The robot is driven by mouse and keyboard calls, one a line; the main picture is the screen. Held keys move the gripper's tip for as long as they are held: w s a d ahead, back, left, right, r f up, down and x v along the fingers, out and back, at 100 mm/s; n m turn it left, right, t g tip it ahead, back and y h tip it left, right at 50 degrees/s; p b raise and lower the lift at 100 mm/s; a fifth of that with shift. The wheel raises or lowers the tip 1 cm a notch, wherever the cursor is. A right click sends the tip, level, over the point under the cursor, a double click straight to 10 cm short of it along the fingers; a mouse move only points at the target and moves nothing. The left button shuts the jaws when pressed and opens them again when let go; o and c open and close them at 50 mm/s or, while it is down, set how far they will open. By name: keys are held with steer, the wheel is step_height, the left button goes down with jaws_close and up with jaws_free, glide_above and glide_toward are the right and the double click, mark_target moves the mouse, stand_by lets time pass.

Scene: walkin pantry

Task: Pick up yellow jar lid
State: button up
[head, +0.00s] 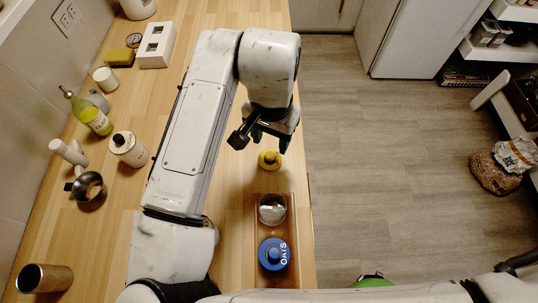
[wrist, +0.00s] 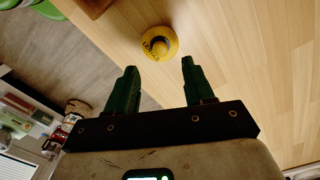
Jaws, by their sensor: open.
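The yellow jar lid (head: 269,160) lies on the wooden counter near its right edge, just beyond the wooden tray. It is round with a raised knob and dark lettering. In the wrist view the lid (wrist: 159,43) lies ahead of the fingertips, roughly in line with the gap between them. My gripper (head: 268,143) is above the counter beside the lid, partly hidden by my wrist in the head view. In the wrist view my gripper (wrist: 159,68) shows two green fingers spread apart with nothing between them. The fingers appear clear of the lid.
A wooden tray (head: 258,233) holds a glass jar (head: 272,209) and a blue lid marked OATS (head: 273,254). A white canister (head: 128,149), a metal cup (head: 88,187) and an oil bottle (head: 92,114) stand left of my arm. Bare counter surrounds the lid; the floor lies right.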

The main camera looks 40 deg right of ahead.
mark_target(270, 154)
steer(key=shift+a+f+p, duration=0.1)
steer(key=shift+f+p, duration=0.55)
steer(key=shift+f, duration=2.25)
steer(key=shift+c, duration=0.5)
jaws_close()
